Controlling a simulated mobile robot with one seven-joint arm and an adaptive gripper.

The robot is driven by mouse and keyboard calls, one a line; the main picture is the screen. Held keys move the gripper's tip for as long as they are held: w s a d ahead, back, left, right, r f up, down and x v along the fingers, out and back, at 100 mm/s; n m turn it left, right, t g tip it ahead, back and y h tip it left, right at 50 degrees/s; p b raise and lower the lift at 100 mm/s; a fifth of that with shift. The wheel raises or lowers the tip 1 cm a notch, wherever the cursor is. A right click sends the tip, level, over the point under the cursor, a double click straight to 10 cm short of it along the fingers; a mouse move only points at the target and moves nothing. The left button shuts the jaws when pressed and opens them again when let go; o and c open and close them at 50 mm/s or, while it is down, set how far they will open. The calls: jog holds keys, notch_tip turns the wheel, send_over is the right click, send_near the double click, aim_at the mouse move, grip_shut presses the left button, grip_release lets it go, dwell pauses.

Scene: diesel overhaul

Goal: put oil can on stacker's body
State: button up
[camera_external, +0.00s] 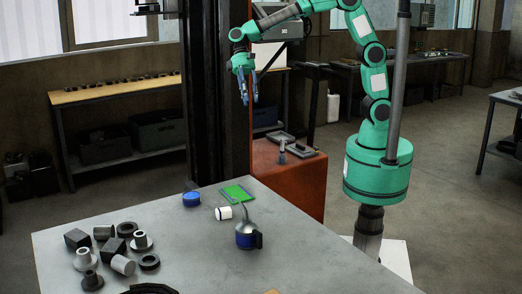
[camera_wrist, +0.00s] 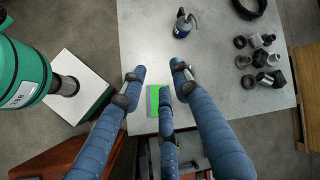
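The oil can (camera_external: 246,236) has a blue base, a silver cone and a thin spout. It stands upright on the grey table, and shows at the top of the wrist view (camera_wrist: 183,27). The stacker's red-orange body (camera_external: 310,184) stands behind the table, below a dark mast (camera_external: 219,85); part of it shows at lower left in the wrist view (camera_wrist: 60,158). My gripper (camera_external: 248,97) is raised near the mast, well apart from the can. In the wrist view its blue fingers (camera_wrist: 157,76) are spread with nothing between them.
Several metal parts (camera_external: 123,264) lie at the table's left. A blue round tin (camera_external: 191,199), a green pad (camera_external: 236,193) and a white cylinder (camera_external: 224,213) are near the can. Small tools (camera_external: 282,156) lie on the stacker's body. The table's right side is bare.

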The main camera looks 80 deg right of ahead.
jog(key=w+a+f+g+y+b, duration=0.1)
jog(key=w+a+f+g+b, duration=0.1)
jog(key=a+f, duration=1)
jog(key=w+a+f+g+y+b, duration=0.2)
jog(key=w+a+f+g+b, duration=0.1)
jog(key=a+f, duration=0.9)
jog(key=shift+w+a+m+g+b, duration=0.35)
jog(key=shift+a+m+g, duration=0.05)
jog(key=shift+a+g, duration=0.3)
jog(key=shift+f, duration=0.1)
jog(key=b+x, duration=0.1)
jog(key=x, duration=0.7)
jog(key=shift+s+a, duration=0.15)
jog(key=shift+s+f, duration=0.1)
jog(key=shift+b+x, duration=0.55)
jog(key=shift+x, duration=2)
